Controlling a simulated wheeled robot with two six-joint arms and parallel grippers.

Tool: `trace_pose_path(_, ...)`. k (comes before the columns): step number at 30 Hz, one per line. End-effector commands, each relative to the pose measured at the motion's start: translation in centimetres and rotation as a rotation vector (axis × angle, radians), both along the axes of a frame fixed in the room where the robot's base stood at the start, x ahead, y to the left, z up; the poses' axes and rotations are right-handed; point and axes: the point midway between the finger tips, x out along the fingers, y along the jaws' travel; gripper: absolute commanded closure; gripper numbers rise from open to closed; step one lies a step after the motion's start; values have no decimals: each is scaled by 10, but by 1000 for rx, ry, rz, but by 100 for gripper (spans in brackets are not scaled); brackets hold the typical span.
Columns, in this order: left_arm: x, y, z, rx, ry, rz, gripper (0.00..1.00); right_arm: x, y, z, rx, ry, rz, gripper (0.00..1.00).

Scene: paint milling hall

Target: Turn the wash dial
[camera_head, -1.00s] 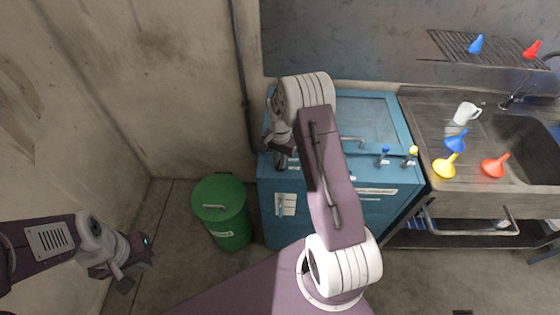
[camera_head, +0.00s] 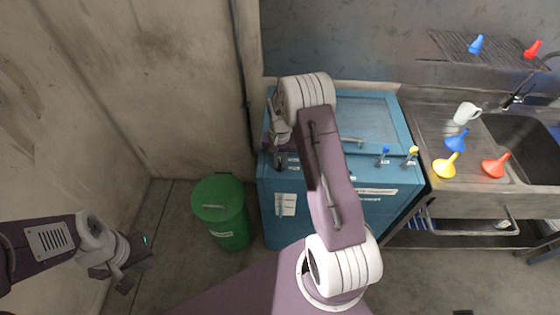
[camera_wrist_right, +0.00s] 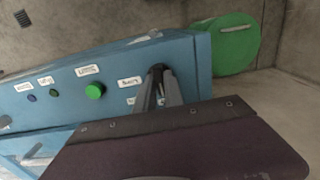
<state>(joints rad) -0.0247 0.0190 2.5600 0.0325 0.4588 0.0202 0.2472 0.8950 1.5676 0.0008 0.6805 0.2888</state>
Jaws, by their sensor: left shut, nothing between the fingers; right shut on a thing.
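The blue machine (camera_head: 266,205) stands against the back wall, with a sloped control strip along its front top edge. My right gripper (camera_head: 280,162) is at the strip's left end. In the right wrist view my right gripper (camera_wrist_right: 158,75) is shut on a small dark dial beside a white label (camera_wrist_right: 130,82). The fingers hide most of the dial, and its pointing direction cannot be told. My left gripper (camera_head: 130,277) is shut and empty at the lower left, well away from the machine.
A green button (camera_wrist_right: 95,91) and two smaller knobs sit along the strip. A green bin (camera_head: 220,205) stands left of the machine. At right, a sink counter (camera_head: 450,199) holds a mug (camera_head: 467,113) and coloured funnels. My right arm covers part of the machine.

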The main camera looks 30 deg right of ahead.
Motion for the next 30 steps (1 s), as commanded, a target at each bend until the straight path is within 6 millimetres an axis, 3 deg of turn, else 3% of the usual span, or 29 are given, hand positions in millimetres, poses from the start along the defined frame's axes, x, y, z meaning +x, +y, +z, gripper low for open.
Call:
trace_pose_path(8,0,0,0,0,0,0,100,3,-1,2,-3,-7,4,100)
trace_pose_path(9,0,0,0,0,0,0,100,3,-1,2,-4,-8,4,85)
trace_pose_path(11,0,0,0,0,0,0,100,2,-1,2,-3,-7,4,68)
trace_pose_path(12,0,0,0,0,0,0,100,2,-1,2,-3,-7,4,65)
trace_pose_path(22,0,0,-2,0,0,0,100,2,0,5,-2,-5,2,65)
trace_pose_path(30,0,0,-14,0,0,0,100,2,-1,61,-3,-10,3,65)
